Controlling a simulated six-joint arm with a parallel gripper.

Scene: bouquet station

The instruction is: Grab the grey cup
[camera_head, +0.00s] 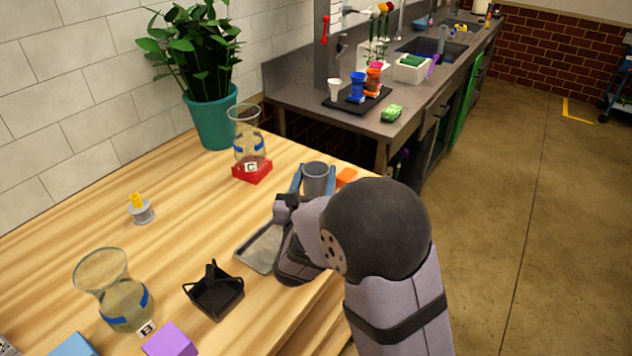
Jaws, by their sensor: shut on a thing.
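The grey cup (317,178) is near the far right edge of the wooden table, upright with its open top showing. My gripper (315,188) is at the cup, with blue finger parts on its left and right sides. It is shut on the cup. My arm comes in from the lower right and hides the cup's lower front. I cannot tell whether the cup touches the table.
An orange block (346,176) is just right of the cup. A glass vase (247,138) stands on a red base (252,172) to the left. A grey tray (262,248), black holder (214,290), purple block (170,340) and another glass vase (121,303) are nearer. The table's left middle (80,225) is clear.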

